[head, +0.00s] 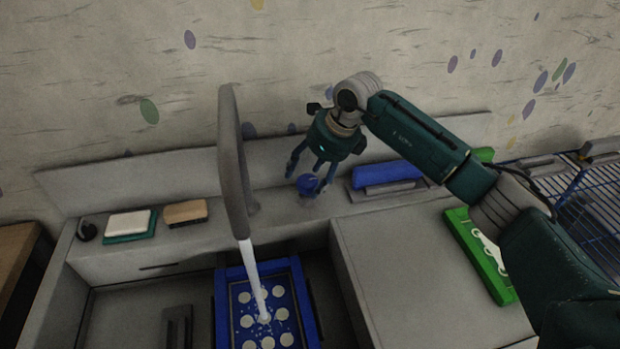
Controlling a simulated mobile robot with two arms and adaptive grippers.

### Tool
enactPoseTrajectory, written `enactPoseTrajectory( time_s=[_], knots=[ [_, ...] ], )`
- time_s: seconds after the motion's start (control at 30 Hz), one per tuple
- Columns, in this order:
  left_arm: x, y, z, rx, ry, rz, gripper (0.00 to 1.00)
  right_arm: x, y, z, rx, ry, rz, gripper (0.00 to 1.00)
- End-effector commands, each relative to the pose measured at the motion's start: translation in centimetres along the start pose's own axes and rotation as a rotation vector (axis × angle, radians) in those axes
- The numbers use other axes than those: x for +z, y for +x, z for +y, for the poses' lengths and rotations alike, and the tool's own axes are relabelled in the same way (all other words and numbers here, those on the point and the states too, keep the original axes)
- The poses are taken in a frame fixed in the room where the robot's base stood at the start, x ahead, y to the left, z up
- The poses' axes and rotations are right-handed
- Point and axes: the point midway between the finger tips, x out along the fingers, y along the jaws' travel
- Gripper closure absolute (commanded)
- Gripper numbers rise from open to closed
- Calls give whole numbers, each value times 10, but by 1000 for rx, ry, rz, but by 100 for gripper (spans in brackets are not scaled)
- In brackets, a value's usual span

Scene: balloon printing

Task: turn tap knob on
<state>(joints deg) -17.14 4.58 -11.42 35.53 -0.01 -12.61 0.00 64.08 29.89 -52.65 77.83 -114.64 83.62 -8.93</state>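The grey tap (232,165) rises from the ledge behind the sink, and a pale stream of water (254,280) runs from its spout. Whether a finger touches the knob cannot be told. My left gripper is not in view.
The water falls onto a blue tray (222,304) with pale round spots in the sink. A white-and-green sponge (130,224), a tan block (186,212) and a blue block (386,175) lie on the ledge. The counter (410,270) right of the sink is mostly clear, with a green tray (462,236) beyond.

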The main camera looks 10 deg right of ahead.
Motion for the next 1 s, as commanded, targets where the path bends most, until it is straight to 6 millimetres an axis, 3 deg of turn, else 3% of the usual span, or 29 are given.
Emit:
enactPoseTrajectory(
  time_s=[0.23, 0.37, 0.8, 1.0],
  knots=[
    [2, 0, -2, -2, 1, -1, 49, -2, 1, 2, 4, 0, 7, 40],
    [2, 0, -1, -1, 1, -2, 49, -2, -10, 1, 2, 0, 6, 40],
    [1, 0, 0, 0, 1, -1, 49, 0, -96, 0, 2, 0, 6, 40],
    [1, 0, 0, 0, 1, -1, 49, 0, -114, 0, 4, -1, 6, 40]
  ],
)
